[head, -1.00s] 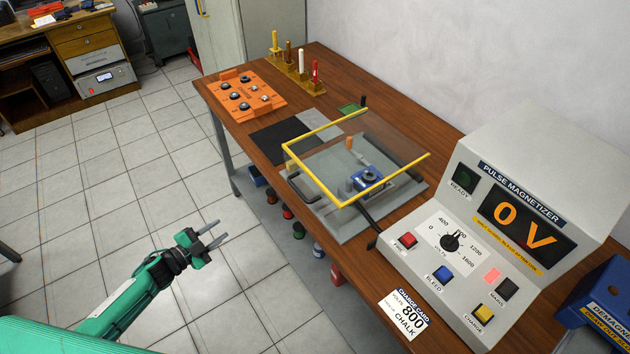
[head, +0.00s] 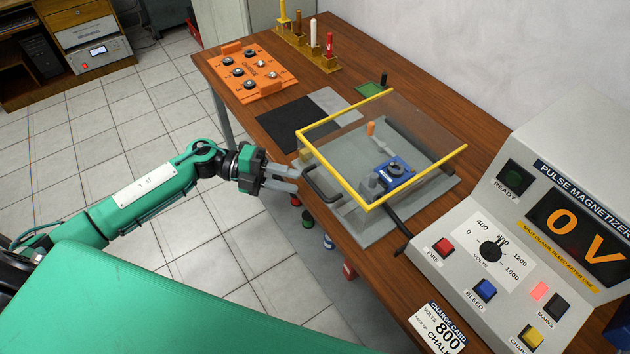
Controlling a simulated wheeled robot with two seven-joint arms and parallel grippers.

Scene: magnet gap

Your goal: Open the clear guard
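The clear guard (head: 408,112) is a transparent panel with a yellow frame. It sits over a grey fixture base (head: 366,232), and a blue device (head: 398,180) shows through it. A dark curved handle (head: 314,184) is at the guard's near left side. My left gripper (head: 296,179) has its two fingers apart, with nothing seen between them. Its fingertips point right, close to the handle; whether they touch it I cannot tell. My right gripper is not in view.
The grey pulse magnetizer (head: 585,135) stands at the right of the wooden table (head: 315,83), its display reading 0 V. An orange tray (head: 265,88) and a black mat (head: 290,125) lie behind the guard. A charge card (head: 440,325) lies at the front.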

